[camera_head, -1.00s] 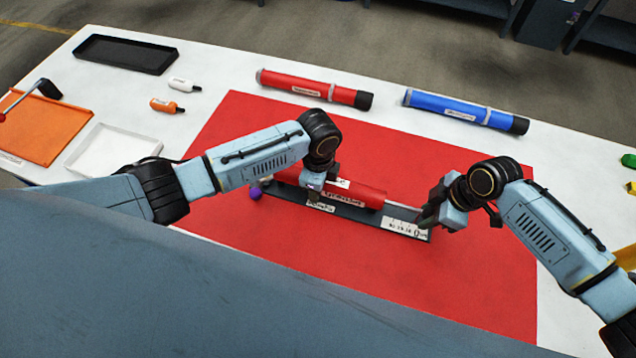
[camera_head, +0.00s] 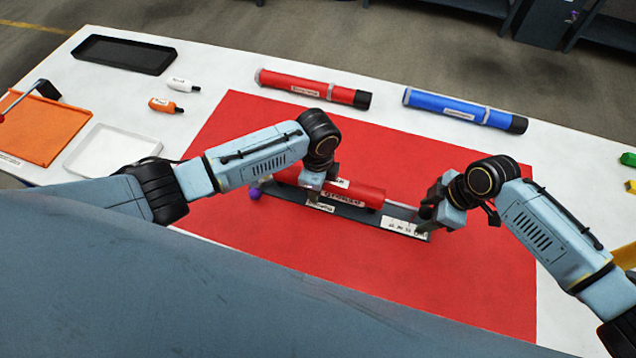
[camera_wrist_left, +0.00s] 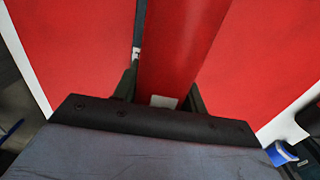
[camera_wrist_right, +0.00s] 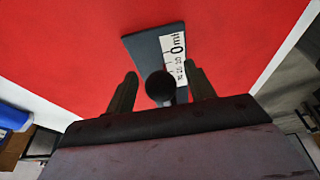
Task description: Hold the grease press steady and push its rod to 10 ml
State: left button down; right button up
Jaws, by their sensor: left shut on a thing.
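The red grease press (camera_head: 368,197) lies on a dark base (camera_head: 352,213) on the red mat. My left gripper (camera_head: 315,188) is shut around its barrel; the left wrist view shows the barrel (camera_wrist_left: 178,45) between the fingers. The thin grey rod (camera_head: 401,209) sticks out of the barrel's right end towards my right gripper (camera_head: 430,214). In the right wrist view the rod's round black end (camera_wrist_right: 160,87) sits between my right fingers, which stand apart with a gap on each side. The white ml scale (camera_wrist_right: 173,55) shows a 0 mark; its other numbers are hard to read.
A red tube (camera_head: 312,88) and a blue tube (camera_head: 464,108) lie behind the mat. A black tray (camera_head: 125,54), a white tray (camera_head: 112,152), an orange tray (camera_head: 45,128) and two small bottles are at the left. The mat (camera_head: 480,290) is bare in front.

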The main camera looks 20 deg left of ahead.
jog(key=shift+o, duration=0.5)
jog(key=v, duration=0.7)
pick_arm(q)
jog(key=c, duration=0.7)
grip_release()
notch_tip(320, 180, up, 12)
jog(key=shift+r, duration=0.1)
